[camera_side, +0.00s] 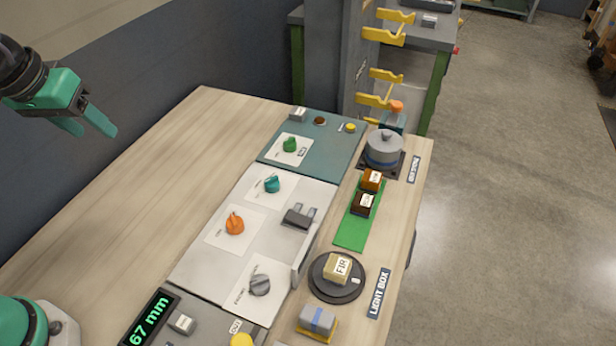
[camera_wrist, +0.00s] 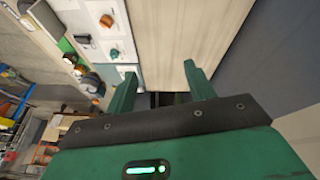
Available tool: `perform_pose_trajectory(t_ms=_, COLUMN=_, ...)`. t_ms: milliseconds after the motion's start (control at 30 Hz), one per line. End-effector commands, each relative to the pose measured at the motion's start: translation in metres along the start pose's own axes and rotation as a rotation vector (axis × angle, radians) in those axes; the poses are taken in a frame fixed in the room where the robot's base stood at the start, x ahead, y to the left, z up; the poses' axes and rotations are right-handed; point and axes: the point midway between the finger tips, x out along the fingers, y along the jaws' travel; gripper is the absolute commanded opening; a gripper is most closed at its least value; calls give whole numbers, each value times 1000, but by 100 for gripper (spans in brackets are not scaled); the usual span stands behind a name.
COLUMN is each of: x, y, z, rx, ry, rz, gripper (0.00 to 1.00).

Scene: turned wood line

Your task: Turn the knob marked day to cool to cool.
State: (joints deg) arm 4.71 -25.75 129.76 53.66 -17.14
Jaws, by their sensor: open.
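Several knobs sit on white cards: a green knob (camera_side: 290,145) on the teal panel, a teal knob (camera_side: 272,185), an orange knob (camera_side: 235,224) and a grey knob (camera_side: 260,285) on the pale panel. Their printing is too small to read, so I cannot tell which is marked day to cool or where it points. The orange knob (camera_wrist: 107,20) and teal knob (camera_wrist: 115,53) also show in the wrist view. My gripper (camera_side: 93,130) is open and empty, raised at the upper left, well away from all knobs. Its two fingers (camera_wrist: 159,68) are spread apart in the wrist view.
A grey block-like fitting (camera_side: 298,217) stands on the pale panel. Along the right edge are a grey round pot (camera_side: 384,148), a green strip (camera_side: 350,233) with two small blocks, and a dark turntable (camera_side: 325,287) bearing a FIR block. The bench's left side (camera_side: 150,180) is clear.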

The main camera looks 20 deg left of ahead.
Motion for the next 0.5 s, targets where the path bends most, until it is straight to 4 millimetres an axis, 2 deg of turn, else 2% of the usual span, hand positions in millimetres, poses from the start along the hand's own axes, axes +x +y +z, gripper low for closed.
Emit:
perform_pose_trajectory(t_ms=200, x=18, y=27, z=-32, rx=-120, ry=-63, rz=-7, gripper=54)
perform_pose_trajectory(t_ms=500, x=53, y=67, z=-69, rx=-286, ry=-140, rz=-36, gripper=54)
